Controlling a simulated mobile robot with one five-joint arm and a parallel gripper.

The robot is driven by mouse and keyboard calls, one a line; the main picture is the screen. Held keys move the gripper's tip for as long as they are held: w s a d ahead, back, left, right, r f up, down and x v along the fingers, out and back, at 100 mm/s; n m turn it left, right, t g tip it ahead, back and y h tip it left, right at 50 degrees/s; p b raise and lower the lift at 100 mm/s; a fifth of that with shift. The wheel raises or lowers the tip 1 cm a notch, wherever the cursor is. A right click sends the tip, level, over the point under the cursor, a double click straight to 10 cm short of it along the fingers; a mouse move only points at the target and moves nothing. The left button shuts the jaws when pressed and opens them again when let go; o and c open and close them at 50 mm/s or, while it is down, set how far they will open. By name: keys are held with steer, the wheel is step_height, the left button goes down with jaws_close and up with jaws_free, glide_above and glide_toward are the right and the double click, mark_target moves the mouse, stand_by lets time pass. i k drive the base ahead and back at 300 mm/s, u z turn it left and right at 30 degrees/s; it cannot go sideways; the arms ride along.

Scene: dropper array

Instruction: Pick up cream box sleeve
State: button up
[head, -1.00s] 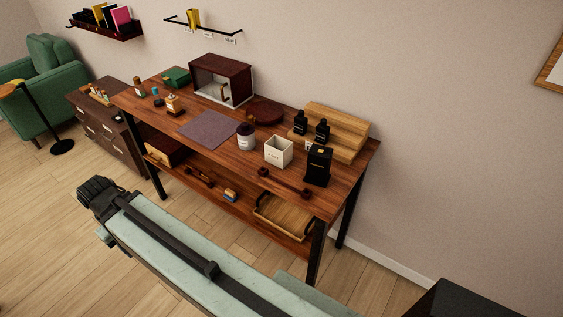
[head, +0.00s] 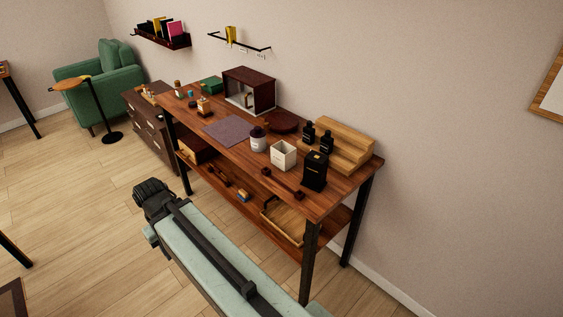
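The cream box sleeve (head: 283,155) stands upright on the wooden table, near its front edge and right of the middle. It looks like an open-topped square box with a small dark label on its front. My arm reaches across the lower part of the head view, in front of the table. Its dark end, my gripper (head: 152,198), is over the floor at the table's front left, well apart from the sleeve. The fingers cannot be made out.
A stepped wooden stand (head: 338,148) with black bottles is behind. A purple mat (head: 226,129) lies left. Floor in front is clear.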

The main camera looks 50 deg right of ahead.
mark_target(283, 155)
steer(key=z, duration=0.15)
steer(key=i, duration=0.95)
steer(key=u, duration=0.1)
